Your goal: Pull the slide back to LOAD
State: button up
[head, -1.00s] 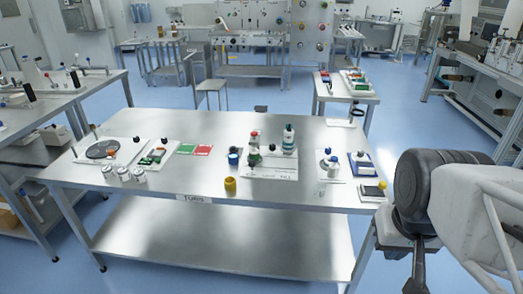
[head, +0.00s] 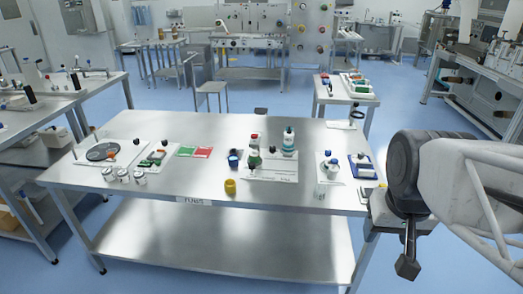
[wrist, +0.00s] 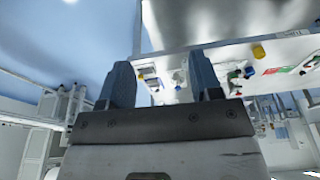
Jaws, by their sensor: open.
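No label reading LOAD is legible, and I cannot tell for sure which part is the slide. At the right end of the steel table are a blue base with a white block and dark knob (head: 361,164) and a white plate with a blue-knobbed part (head: 330,167). My gripper shows in the wrist view (wrist: 161,78) with its two blue-grey fingers apart and nothing between them. Beyond the fingers, small fixtures and the table top appear upside down. In the head view my arm is at the right, beside the table's right front corner, and partly hides that corner.
The steel table (head: 270,207) also holds a yellow cup (head: 230,186), bottles on a grey plate (head: 270,175), red and green cards (head: 195,152), and a round dark dial (head: 102,152). The front middle strip is mostly clear. A small side table (head: 345,91) stands behind.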

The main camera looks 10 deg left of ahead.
jog(key=w+a+r, duration=0.1)
jog(key=w+a, duration=0.1)
jog(key=w, duration=0.6)
jog(key=w+a+r, duration=0.2)
jog(key=w+a, duration=0.1)
jog(key=w, duration=0.6)
jog(key=m+g, duration=0.3)
send_over(252, 164)
jog(key=f, duration=2.2)
jog(key=shift+d+f, duration=0.2)
jog(key=shift+f, duration=0.2)
jog(key=shift+w+a+f, duration=0.15)
jog(key=shift+a+f, duration=0.05)
jog(key=shift+f, duration=0.1)
jog(key=shift+f, duration=3.8)
